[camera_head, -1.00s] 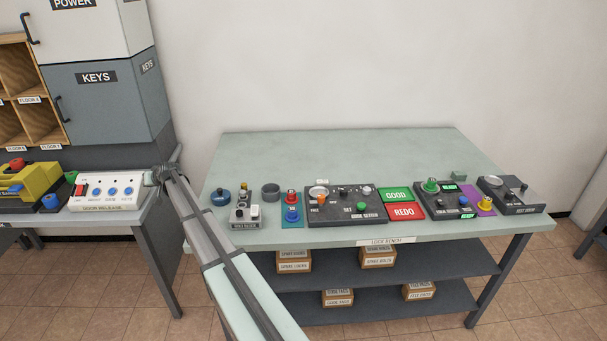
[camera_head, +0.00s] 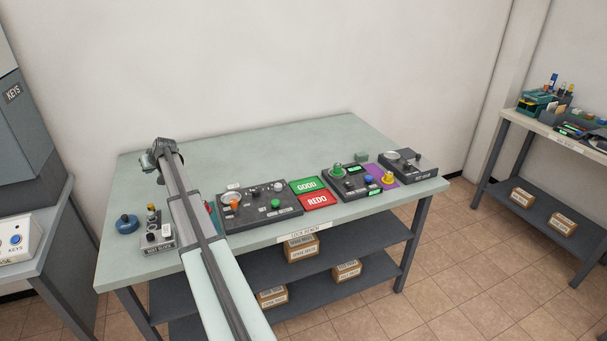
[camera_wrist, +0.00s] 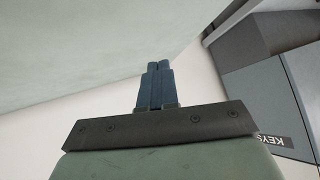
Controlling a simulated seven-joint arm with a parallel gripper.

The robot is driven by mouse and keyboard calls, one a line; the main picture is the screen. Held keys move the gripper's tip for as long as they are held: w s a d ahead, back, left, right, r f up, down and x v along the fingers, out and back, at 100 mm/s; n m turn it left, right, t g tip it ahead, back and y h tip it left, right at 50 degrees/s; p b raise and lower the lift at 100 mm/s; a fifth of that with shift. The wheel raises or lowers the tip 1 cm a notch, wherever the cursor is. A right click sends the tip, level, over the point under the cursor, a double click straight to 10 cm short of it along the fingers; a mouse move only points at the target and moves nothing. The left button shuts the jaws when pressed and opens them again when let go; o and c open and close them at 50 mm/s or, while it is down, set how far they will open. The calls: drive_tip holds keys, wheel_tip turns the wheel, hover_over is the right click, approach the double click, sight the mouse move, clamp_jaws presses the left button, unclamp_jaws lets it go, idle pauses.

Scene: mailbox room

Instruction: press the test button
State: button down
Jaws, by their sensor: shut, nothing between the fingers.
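My gripper shows in the wrist view (camera_wrist: 159,68) with its two dark fingers pressed together and nothing between them. In the head view my gripper (camera_head: 148,161) is above the back left part of the lock bench (camera_head: 270,136), well to the left of most controls. On the bench, a black panel (camera_head: 285,210) carries an orange knob (camera_head: 234,203) and a green button (camera_head: 275,204). A second black panel (camera_head: 359,193) has a green knob (camera_head: 338,170) and a blue button (camera_head: 369,180). A third black panel (camera_head: 421,168) stands at the right. I cannot read which button is the test button.
Green GOOD (camera_head: 307,185) and red REDO (camera_head: 319,201) plates lie between the panels.

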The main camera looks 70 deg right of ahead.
drive_tip(key=s+d+r+m+g, duration=0.1)
drive_tip(key=s+d+r, duration=0.1)
drive_tip(key=s+d, duration=1.3)
wheel_tip(320, 180, up, 6)
drive_tip(key=m, duration=0.5)
hover_over(371, 178)
drive_tip(key=shift+d, duration=0.15)
drive_tip(key=shift+f, duration=0.2)
drive_tip(key=shift+f, duration=4.25)
